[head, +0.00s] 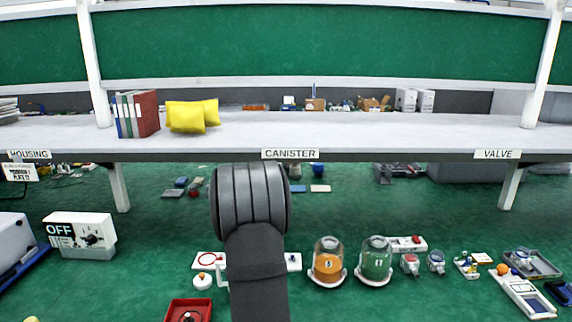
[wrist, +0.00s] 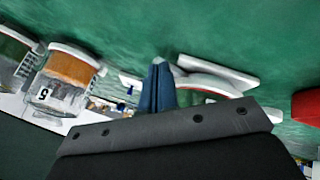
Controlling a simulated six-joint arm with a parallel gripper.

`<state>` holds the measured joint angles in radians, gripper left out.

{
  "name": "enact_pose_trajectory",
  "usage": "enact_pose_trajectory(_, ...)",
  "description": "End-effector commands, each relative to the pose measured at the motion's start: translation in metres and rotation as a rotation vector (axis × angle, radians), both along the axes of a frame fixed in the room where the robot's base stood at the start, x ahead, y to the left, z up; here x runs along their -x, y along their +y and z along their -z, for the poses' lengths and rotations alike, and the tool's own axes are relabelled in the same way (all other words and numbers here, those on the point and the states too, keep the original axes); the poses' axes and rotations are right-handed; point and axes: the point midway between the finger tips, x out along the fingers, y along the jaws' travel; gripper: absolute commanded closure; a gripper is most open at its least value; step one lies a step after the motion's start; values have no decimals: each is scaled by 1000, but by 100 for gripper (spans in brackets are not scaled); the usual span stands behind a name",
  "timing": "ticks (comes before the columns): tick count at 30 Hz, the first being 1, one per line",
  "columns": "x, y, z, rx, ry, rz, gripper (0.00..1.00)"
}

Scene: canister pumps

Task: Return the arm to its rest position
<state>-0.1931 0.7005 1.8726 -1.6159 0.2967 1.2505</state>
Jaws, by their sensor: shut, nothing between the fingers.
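My gripper (wrist: 158,72) shows in the wrist view as blue fingers pressed together, with nothing between them. In the head view my dark arm fills the lower middle and hides my gripper. Two glass-domed canisters stand on the green surface to the right of my arm, one orange (head: 328,268) and one green (head: 375,265). In the wrist view the orange canister (wrist: 68,70) and the green canister (wrist: 14,52) lie left of the fingers, apart from them. A white piece (wrist: 215,78) appears just beyond the fingertips; whether they touch it I cannot tell.
A white plate with a red ring (head: 208,260) and a white button (head: 202,281) are left of my arm, near a red tray (head: 188,308). An OFF switch box (head: 80,235) stands farther left. Small parts and trays (head: 532,264) lie right. A shelf (head: 350,130) spans behind.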

Motion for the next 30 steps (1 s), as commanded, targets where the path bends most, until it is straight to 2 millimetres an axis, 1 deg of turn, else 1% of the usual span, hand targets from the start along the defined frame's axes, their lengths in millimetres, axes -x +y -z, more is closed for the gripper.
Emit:
enact_pose_trajectory(4, 17, 9, 0, 1, 2, -4, 100)
enact_pose_trajectory(7, 32, 16, -4, 1, 0, -3, 100)
enact_pose_trajectory(9, 40, 16, -11, 0, -2, 0, 100)
enact_pose_trajectory(30, 91, 5, -81, -2, -3, 0, 100)
